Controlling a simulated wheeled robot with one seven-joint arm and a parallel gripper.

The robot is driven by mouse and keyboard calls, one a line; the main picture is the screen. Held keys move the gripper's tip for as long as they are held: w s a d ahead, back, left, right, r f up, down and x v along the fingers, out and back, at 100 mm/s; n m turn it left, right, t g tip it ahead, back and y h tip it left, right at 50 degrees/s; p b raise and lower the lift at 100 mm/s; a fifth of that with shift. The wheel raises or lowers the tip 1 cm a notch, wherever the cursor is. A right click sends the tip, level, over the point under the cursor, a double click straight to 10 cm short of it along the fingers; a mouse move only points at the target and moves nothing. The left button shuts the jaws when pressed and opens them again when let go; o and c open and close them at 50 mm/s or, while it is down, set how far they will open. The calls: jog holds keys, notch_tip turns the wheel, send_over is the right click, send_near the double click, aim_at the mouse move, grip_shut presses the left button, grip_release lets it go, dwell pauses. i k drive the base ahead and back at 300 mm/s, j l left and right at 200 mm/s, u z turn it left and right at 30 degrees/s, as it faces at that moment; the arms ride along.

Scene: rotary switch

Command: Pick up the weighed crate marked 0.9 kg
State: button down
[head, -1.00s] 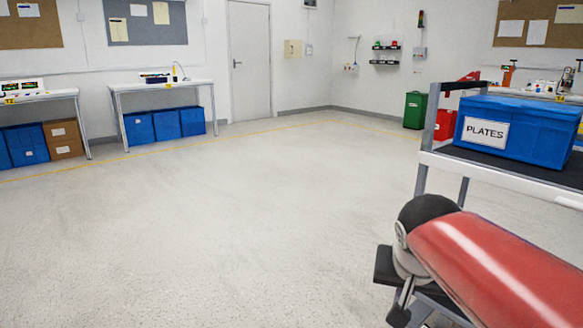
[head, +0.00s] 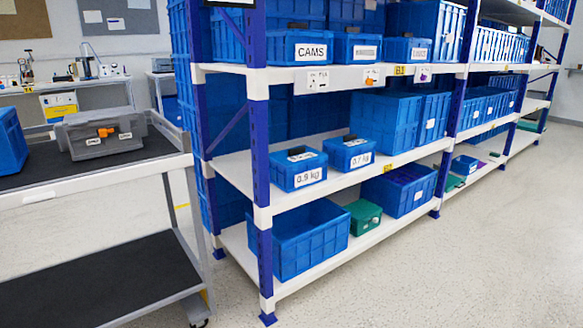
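The crate marked 0.9 kg (head: 297,168) is a small blue box with a white label and a dark piece on top. It sits near the front edge of the middle shelf (head: 262,206), at the left end of the rack, just right of the blue upright. A similar blue crate marked 0.7 kg (head: 350,153) stands to its right, set close beside it. Both labels face me. My gripper is not in view.
A cart (head: 192,147) with a grey case (head: 98,133) and a blue box (head: 10,142) stands at the left. The upper shelf holds blue bins, including one labelled CAMS (head: 295,45). The lower shelf holds a large blue bin (head: 300,240) and a green box (head: 363,217). Floor at right is clear.

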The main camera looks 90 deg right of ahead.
aim_at(292, 169)
jog(key=k+l+z, duration=0.25)
jog(key=k, duration=0.3)
jog(key=k+l+z, duration=0.3)
jog(key=k, duration=0.25)
jog(key=z, duration=2.2)
